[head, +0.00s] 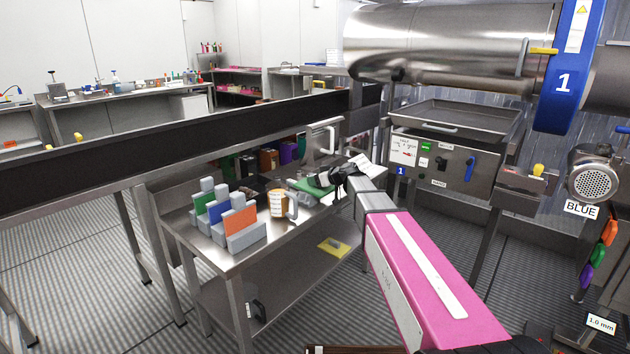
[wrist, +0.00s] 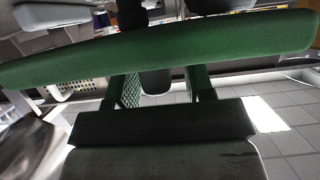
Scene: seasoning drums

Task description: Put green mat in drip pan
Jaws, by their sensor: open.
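The green mat (head: 312,187) lies by the steel table's right part in the head view, partly hidden by my black gripper (head: 329,180). In the wrist view the mat (wrist: 150,48) spans nearly the full width as a broad green band just ahead of my fingers. My gripper (wrist: 162,82) is open; its two fingers stand apart, with their far ends behind or against the mat. I cannot tell whether they touch it. A shallow steel pan (head: 455,118), likely the drip pan, sits under the large steel drum (head: 455,45) marked 1, right of the table.
The table (head: 215,248) also holds orange, blue and green items in grey holders (head: 240,228) and a white-and-brown jug (head: 279,204). A control box (head: 435,160) is below the pan. A long dark conveyor (head: 180,140) runs behind the table.

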